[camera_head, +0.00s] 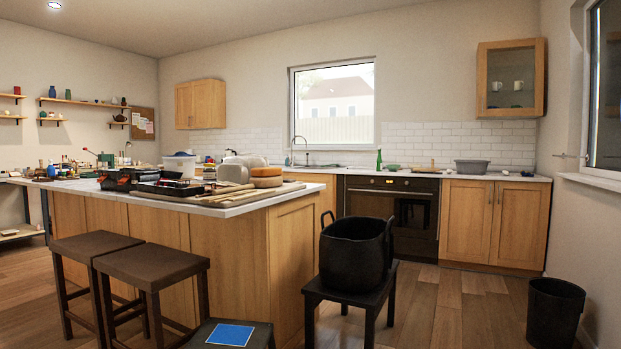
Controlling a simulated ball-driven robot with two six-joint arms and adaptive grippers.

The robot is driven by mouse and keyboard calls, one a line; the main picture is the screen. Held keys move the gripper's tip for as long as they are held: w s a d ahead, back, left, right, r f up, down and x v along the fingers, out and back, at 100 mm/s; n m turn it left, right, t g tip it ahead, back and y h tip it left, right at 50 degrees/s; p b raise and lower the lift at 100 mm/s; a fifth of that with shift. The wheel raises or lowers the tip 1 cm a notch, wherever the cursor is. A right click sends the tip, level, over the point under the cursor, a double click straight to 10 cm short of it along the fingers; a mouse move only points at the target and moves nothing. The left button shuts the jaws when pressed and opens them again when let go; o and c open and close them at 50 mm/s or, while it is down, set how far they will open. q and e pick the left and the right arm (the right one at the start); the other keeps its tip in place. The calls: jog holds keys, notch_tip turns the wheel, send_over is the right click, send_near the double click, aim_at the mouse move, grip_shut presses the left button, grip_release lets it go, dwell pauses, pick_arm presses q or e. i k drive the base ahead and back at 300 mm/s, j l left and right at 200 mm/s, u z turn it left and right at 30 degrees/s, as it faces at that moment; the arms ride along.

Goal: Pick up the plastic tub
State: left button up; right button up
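Several tub-like vessels are in view, and I cannot tell which one the task names. A grey, wide, low tub (472,167) sits on the right part of the back counter. A large black tub (353,256) with two loop handles stands on a black stool in the front middle. A pale, translucent tub (180,168) stands on the island, with a blue item at its top. All three appear upright. Neither of my grippers is in view.
The wooden island (230,235) fills the left middle, with tool cases and pottery items on top. Two brown stools (150,264) stand before it. A dark seat with a blue sheet (230,334) is at the front. A black bin (555,312) stands right. Floor (460,315) between is clear.

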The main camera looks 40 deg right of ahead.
aim_at(238, 173)
jog(key=z, duration=0.9)
jog(key=i+j, duration=0.25)
jog(key=i, duration=0.1)
